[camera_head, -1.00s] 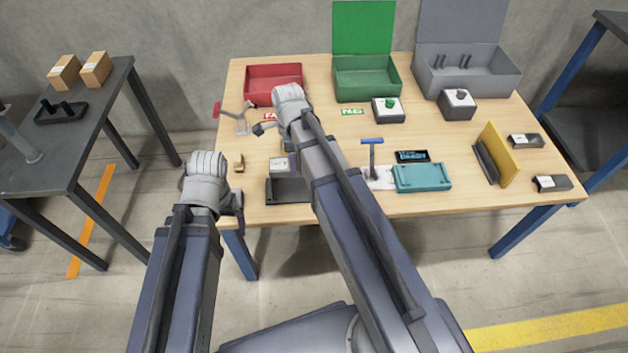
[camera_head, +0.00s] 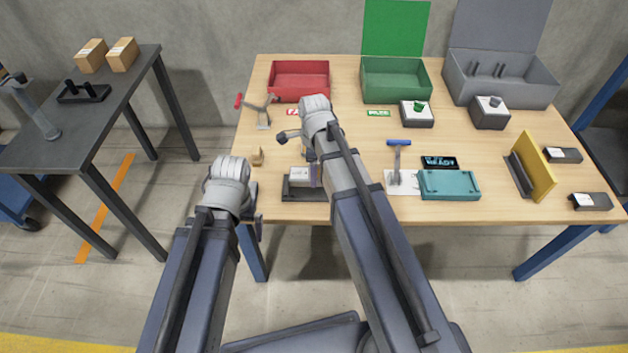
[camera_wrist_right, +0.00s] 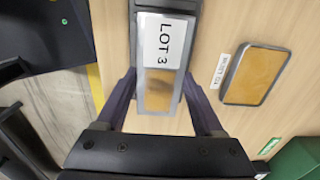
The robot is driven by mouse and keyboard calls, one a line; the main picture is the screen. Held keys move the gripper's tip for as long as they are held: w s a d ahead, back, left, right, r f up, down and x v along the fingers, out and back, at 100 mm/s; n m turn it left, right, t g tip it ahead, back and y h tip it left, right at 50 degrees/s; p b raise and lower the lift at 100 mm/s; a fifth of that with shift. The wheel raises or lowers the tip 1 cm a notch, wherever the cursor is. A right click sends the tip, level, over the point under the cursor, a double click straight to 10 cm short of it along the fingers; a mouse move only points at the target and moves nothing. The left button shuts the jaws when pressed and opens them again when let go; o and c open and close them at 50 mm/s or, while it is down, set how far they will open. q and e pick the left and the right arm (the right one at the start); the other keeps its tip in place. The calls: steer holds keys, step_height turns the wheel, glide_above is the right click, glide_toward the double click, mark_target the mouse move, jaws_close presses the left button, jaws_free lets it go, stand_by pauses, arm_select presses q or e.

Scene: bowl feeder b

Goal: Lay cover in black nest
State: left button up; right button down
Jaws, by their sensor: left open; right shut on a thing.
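The cover (camera_wrist_right: 160,85) is a grey slab with a white "LOT 3" label; its label end also shows in the head view (camera_head: 299,177). My right gripper (camera_wrist_right: 158,100) is shut on the cover, one finger on each long side. The black nest (camera_head: 306,194) lies near the table's front edge, with the cover over it. I cannot tell whether the cover touches the nest. The right forearm hides part of this area in the head view. My left gripper (camera_head: 256,212) is open and empty at the table's front left edge.
An orange panel (camera_wrist_right: 256,75) lies beside the nest. Red (camera_head: 299,81), green (camera_head: 396,79) and grey (camera_head: 500,80) bins line the back.

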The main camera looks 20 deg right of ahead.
steer(key=shift+f+b, duration=1.4)
steer(key=shift+f, duration=0.35)
steer(key=shift+f, duration=0.15)
jaws_free()
steer(key=shift+r, duration=0.2)
step_height(320, 180, up, 12)
steer(key=p, duration=1.2)
steer(key=shift+f, duration=0.1)
